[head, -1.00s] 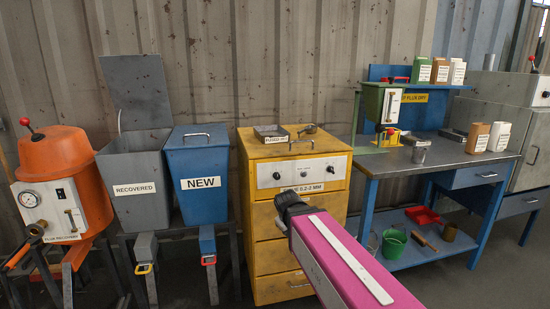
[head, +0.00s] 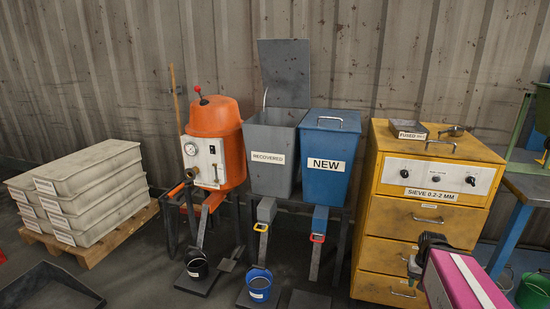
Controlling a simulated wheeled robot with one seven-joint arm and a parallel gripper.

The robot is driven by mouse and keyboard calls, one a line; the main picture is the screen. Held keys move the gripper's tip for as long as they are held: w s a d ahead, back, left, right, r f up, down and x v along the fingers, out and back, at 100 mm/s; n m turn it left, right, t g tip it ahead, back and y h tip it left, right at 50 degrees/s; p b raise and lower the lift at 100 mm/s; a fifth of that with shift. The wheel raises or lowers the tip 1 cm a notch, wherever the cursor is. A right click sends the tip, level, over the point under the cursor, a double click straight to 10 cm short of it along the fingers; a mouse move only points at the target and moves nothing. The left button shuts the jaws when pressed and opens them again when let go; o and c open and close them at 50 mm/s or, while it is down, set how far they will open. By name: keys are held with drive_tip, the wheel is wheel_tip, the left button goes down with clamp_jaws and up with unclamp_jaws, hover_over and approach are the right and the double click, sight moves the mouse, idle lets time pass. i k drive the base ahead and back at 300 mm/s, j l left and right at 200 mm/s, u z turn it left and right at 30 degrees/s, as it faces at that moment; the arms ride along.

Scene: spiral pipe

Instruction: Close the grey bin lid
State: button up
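The grey bin (head: 268,158) labelled "RECOVERED" stands against the wall, between the orange machine and the blue bin. Its grey lid (head: 285,72) is open and stands upright at the bin's back edge. The bin's inside is mostly hidden from here. My gripper (head: 412,268) is at the lower right, at the end of my pink arm, in front of the yellow cabinet. It is well to the right of the grey bin and touches nothing that I can see. Its fingers are small and dark, so I cannot tell whether they are open or shut.
The blue bin (head: 326,150) labelled "NEW" is closed, right beside the grey bin. The orange machine (head: 214,138) stands left. Chutes and a blue bucket (head: 259,284) are below the bins. The yellow cabinet (head: 432,210) is at right. Pale boxes (head: 95,170) lie on a pallet at left.

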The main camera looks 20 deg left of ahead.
sight(284, 63)
drive_tip(key=u, duration=1.25)
drive_tip(key=j+z, duration=0.25)
drive_tip(key=j, duration=0.55)
drive_tip(key=j+z, duration=0.3)
drive_tip(key=j, duration=0.55)
